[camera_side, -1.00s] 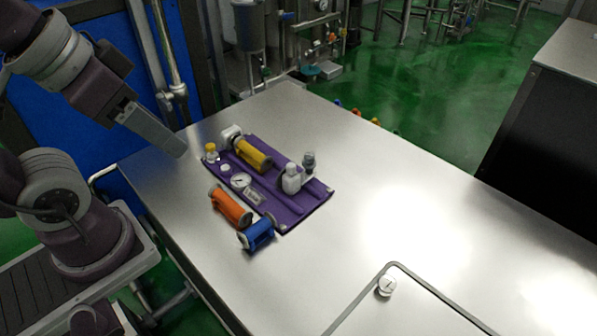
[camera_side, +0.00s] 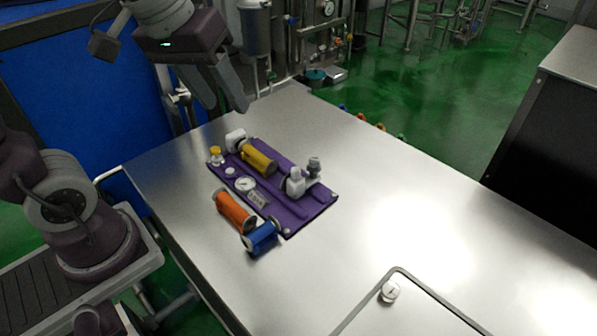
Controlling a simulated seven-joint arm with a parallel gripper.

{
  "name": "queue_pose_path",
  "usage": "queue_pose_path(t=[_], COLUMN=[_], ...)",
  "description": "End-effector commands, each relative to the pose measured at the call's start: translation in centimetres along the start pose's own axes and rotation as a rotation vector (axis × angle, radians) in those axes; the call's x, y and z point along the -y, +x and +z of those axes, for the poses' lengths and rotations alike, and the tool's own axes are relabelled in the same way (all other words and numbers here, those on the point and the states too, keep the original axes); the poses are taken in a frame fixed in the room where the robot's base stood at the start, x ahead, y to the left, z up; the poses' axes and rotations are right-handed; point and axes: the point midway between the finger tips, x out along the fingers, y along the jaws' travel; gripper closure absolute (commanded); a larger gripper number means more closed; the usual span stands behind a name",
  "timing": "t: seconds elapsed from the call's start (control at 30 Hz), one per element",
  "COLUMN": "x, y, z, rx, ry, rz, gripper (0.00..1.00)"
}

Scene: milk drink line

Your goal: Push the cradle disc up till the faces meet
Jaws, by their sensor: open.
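A purple board (camera_side: 317,207) lies on the steel table with fittings on it. A yellow cylinder (camera_side: 260,159) lies along it, with a white end piece (camera_side: 235,138) at its upper-left end. A white bottle-like part (camera_side: 296,184) and a grey part (camera_side: 314,166) stand toward its right end. I cannot tell which piece is the cradle disc, or whether any faces touch; they are too small. My gripper (camera_side: 227,106) is open and empty, in the air above and behind the board's upper-left end, apart from everything.
An orange cylinder (camera_side: 235,211) and a blue cylinder (camera_side: 262,237) lie at the board's front edge. A dial (camera_side: 245,184) and a yellow-capped piece (camera_side: 215,155) sit on its left part. The steel table (camera_side: 420,210) is clear to the right, up to a bent rail (camera_side: 430,292).

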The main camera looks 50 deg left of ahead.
Motion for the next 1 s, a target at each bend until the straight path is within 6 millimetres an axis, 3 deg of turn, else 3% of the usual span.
queue_pose_path(t=[0.03, 0.1, 0.17, 0.23, 0.3, 0.4, 0.5, 1.0], x=[-0.5, -0.9, -1.0, -0.6, 0.1, 1.5, 2.6, 4.1], y=[2.2, 5.8, 9.7, 14.9, 20.5, 27.5, 32.2, 40.6], z=[-2.8, -6.5, -9.2, -11.7, -13.2, -13.9, -13.6, -11.0], rx=[0.043, 0.088, 0.122, 0.157, 0.185, 0.208, 0.218, 0.223], ry=[-0.111, -0.289, -0.441, -0.614, -0.777, -0.969, -1.094, -1.164], rz=[-0.022, -0.054, -0.089, -0.136, -0.186, -0.252, -0.298, -0.326], gripper=[0.54, 0.54, 0.54, 0.54, 0.54, 0.54, 0.54, 0.54])
